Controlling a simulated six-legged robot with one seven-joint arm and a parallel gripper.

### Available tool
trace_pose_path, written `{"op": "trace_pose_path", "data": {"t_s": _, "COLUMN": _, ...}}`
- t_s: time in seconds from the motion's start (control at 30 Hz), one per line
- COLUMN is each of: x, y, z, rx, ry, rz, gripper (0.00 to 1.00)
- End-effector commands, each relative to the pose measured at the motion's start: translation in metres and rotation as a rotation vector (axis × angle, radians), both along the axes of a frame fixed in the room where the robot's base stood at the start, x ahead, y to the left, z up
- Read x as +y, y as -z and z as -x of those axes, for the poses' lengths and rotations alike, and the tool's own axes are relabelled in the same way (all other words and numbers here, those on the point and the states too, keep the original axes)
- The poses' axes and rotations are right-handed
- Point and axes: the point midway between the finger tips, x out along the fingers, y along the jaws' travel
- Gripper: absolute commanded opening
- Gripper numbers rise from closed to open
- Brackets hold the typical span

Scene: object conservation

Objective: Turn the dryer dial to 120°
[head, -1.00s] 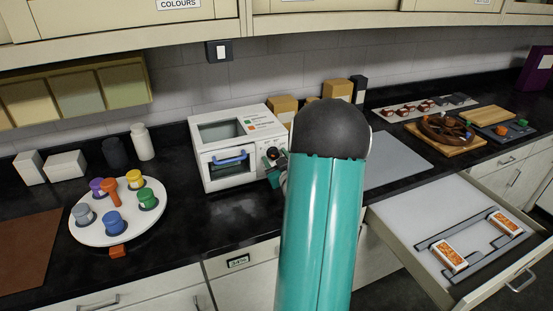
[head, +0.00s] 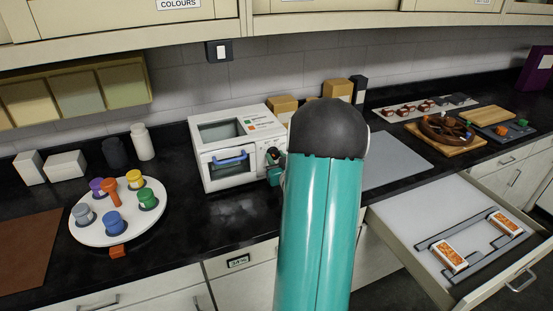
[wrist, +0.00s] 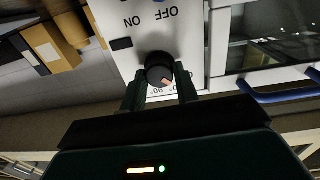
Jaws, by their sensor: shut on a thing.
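The dryer (head: 228,150) is a white box on the black counter, with a blue door handle (head: 229,160) and a dark window. It also shows in the wrist view (wrist: 226,50), where its panel appears upside down with ON and OFF labels. The dial (wrist: 158,70) is a black knob with an orange mark, below those labels in the picture. My gripper (wrist: 160,85) is shut on the dial, one finger on each side. Scale numbers by the dial are partly hidden by the gripper. In the head view my gripper (head: 275,172) is at the dryer's right front, mostly behind my arm.
A white round tray (head: 90,228) with several coloured pots stands left of the dryer. Boxes (head: 337,91) stand behind it. An open drawer (head: 395,222) juts out at the right. The counter in front of the dryer is clear.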

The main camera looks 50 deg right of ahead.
Motion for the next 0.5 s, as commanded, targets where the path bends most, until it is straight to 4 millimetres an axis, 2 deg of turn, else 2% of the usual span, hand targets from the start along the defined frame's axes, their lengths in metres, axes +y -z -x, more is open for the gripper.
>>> {"op": "trace_pose_path", "data": {"t_s": 0.5, "x": -0.0008, "y": -0.0008, "z": 0.0003, "rx": -0.247, "ry": 0.000, "rz": -0.415, "gripper": 0.08}}
